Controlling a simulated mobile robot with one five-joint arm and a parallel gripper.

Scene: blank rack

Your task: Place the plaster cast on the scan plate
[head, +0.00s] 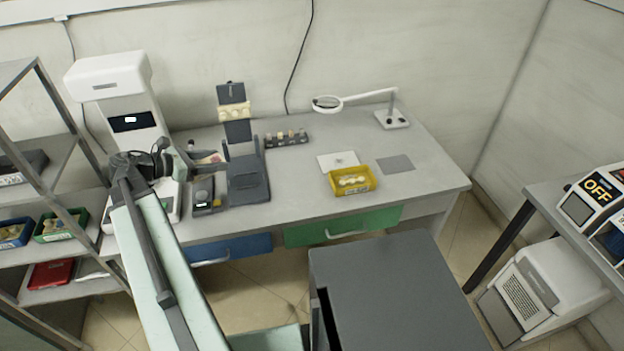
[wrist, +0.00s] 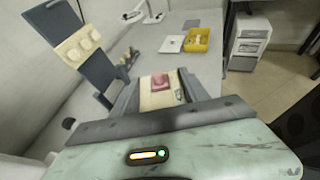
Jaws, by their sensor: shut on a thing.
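My gripper (wrist: 165,92) is shut on a small cream block with a pink patch, which I take to be the plaster cast (wrist: 161,99). In the head view my gripper (head: 150,165) is at the left end of the desk, in front of the white scanner-like machine (head: 110,75). I cannot identify the scan plate for certain; my arm and gripper cover part of the machine's base (head: 172,195).
A dark stand (head: 248,180) with cream tooth models is right of my gripper. A yellow tray (head: 337,183) of pale pieces, a white sheet (head: 330,160) and a grey mat (head: 397,163) lie farther right.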

